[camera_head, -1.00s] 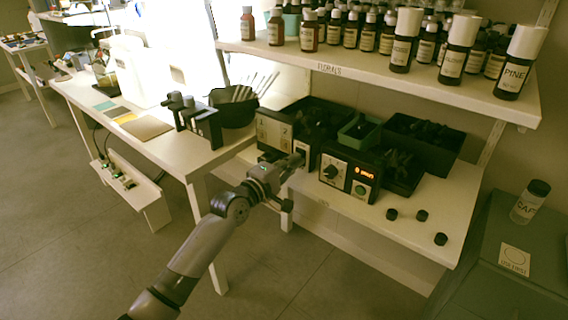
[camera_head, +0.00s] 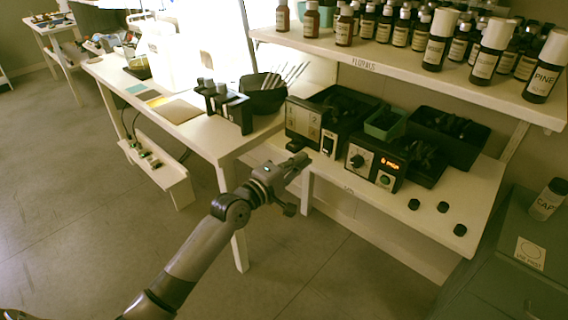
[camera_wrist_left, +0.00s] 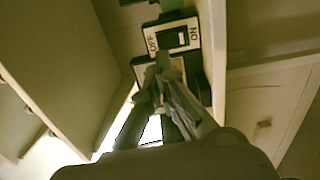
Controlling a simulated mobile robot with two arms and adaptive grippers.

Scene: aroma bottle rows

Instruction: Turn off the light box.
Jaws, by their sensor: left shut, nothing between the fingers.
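A brightly glowing white panel (camera_head: 222,42), apparently the light box, stands at the back of the left table in the head view. A black unit (camera_head: 303,122) on the shelf bench has a small rocker switch (camera_head: 328,144) on its front. The wrist view shows a rocker switch (camera_wrist_left: 174,38) in a white plate marked OFF at left and ON at right. I cannot tell which way it is set. My left gripper (camera_head: 300,160) is shut and empty, in front of and left of the unit's switch. In the wrist view its fingertips (camera_wrist_left: 163,62) are just below the switch plate.
A control box (camera_head: 375,163) with a dial, red display and green button stands right of the switch. Several black caps (camera_head: 443,207) lie on the bench. Bottles (camera_head: 435,42) line the shelf above. A dark bowl (camera_head: 262,98) stands on the left table. The floor in front is clear.

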